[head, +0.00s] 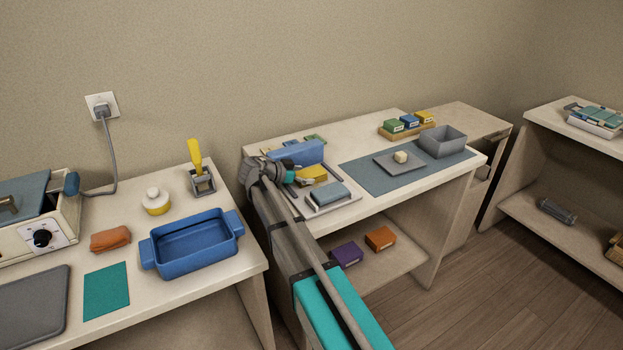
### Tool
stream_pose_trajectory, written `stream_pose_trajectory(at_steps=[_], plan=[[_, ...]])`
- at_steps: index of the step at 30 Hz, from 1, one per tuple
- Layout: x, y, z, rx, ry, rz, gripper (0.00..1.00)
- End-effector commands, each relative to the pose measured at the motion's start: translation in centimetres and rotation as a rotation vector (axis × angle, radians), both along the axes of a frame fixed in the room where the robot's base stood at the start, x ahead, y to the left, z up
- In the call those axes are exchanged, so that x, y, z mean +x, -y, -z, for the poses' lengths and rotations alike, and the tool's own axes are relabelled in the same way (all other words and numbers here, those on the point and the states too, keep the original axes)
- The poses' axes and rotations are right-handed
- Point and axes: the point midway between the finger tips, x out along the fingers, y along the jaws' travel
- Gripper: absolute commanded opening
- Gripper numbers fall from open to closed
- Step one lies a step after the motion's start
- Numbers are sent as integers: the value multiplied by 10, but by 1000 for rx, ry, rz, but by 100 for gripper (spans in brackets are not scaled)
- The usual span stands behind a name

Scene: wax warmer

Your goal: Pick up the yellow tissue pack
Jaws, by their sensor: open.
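A yellow pack (313,172), which looks like the tissue pack, lies on the middle table behind a blue-grey block (327,194). My gripper (300,177) is over the left part of this table, at the left side of the yellow pack. Its jaws are open and look empty. It seems very close to the pack, but I cannot tell whether it touches. My wrist hides part of the area to the left of the pack.
The blue-grey block rests on a pale tray (342,203). A blue holder (296,153) stands behind the pack. To the right, a grey mat (365,182) carries a grey plate (385,164) and a grey box (442,142). A wooden tray (408,132) holds small colored boxes.

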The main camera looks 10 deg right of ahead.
Motion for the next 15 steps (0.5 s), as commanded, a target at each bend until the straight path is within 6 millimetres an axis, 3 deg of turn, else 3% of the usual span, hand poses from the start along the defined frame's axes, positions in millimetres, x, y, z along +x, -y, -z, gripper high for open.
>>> stream_pose_trajectory(at_steps=[14,15], plan=[[0,0,0,0,0,0,100],[0,0,0,0,0,0,96]])
